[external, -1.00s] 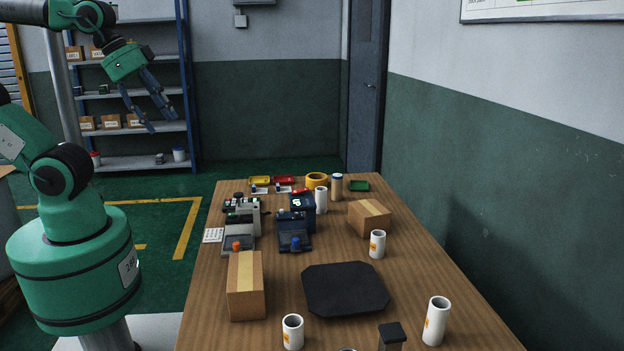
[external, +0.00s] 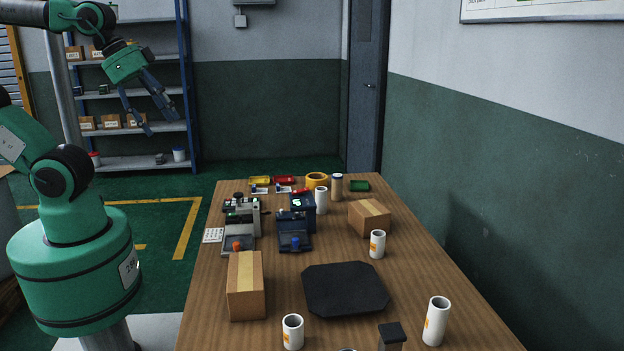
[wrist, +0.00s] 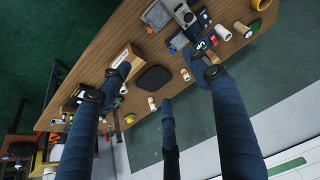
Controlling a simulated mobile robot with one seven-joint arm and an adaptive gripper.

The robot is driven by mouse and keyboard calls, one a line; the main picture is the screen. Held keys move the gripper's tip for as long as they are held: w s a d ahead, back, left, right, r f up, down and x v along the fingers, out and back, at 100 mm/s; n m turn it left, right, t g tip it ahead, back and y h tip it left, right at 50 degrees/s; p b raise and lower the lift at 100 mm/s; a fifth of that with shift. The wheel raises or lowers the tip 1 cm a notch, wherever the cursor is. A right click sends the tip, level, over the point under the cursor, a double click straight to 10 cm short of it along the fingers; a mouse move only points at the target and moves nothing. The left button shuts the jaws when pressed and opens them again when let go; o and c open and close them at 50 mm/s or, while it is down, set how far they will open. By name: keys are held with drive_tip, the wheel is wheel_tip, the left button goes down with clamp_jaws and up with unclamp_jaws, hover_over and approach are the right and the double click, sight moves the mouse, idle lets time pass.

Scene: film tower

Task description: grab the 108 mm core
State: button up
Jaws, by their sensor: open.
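Several white cores with orange labels stand upright on the wooden table (external: 420,265). One core (external: 377,244) is by the right carton, one (external: 293,332) at the front left, and a taller one (external: 436,321) at the front right. Another white core (external: 321,200) stands beside the blue device. A further one is cut off at the bottom edge. I cannot read any sizes, so I cannot tell which is 108 mm. My gripper (external: 154,115) is open and empty, high up left of the table. In the wrist view its fingers are spread, with cores (wrist: 185,74) (wrist: 151,103) far beyond.
A black mat (external: 345,289) lies mid-table between cartons (external: 246,285) (external: 369,217). A blue device (external: 294,237) and a grey device (external: 238,240) stand behind. A dark-topped post (external: 391,336) is at the front. A wall flanks the table's right side.

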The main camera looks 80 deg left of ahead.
drive_tip(key=shift+w, duration=0.1)
idle(0.3)
drive_tip(key=w+a+m+g+y+p, duration=0.2)
drive_tip(key=w+m+y+p, duration=0.45)
drive_tip(key=w, duration=1.15)
drive_tip(key=w+d+f+m+t+y, duration=0.1)
drive_tip(key=w+d+f+m, duration=0.15)
drive_tip(key=w, duration=0.35)
drive_tip(key=w+d+f+m+t, duration=0.1)
drive_tip(key=w+d+m, duration=0.3)
drive_tip(key=w, duration=0.2)
drive_tip(key=w+d+f+m+t+y, duration=0.1)
drive_tip(key=w+d+f+m, duration=0.2)
drive_tip(key=w, duration=0.4)
drive_tip(key=w+d+f+m+t+h+p, duration=0.1)
drive_tip(key=w+d+f+m+t, duration=0.1)
drive_tip(key=w+d+f+m, duration=0.45)
drive_tip(key=w+d+f+m+t+p, duration=0.2)
drive_tip(key=w+d+f+m, duration=0.1)
drive_tip(key=d, duration=0.7)
drive_tip(key=w+d+f+m+t+h+p, duration=0.1)
drive_tip(key=d+f+m+t+h, duration=0.2)
drive_tip(key=d+f, duration=1.2)
drive_tip(key=d+m+h, duration=0.2)
drive_tip(key=d+m, duration=0.1)
drive_tip(key=m, duration=0.2)
drive_tip(key=shift+d+f+p, duration=0.2)
drive_tip(key=shift+f+p, duration=0.05)
drive_tip(key=shift+p, duration=0.05)
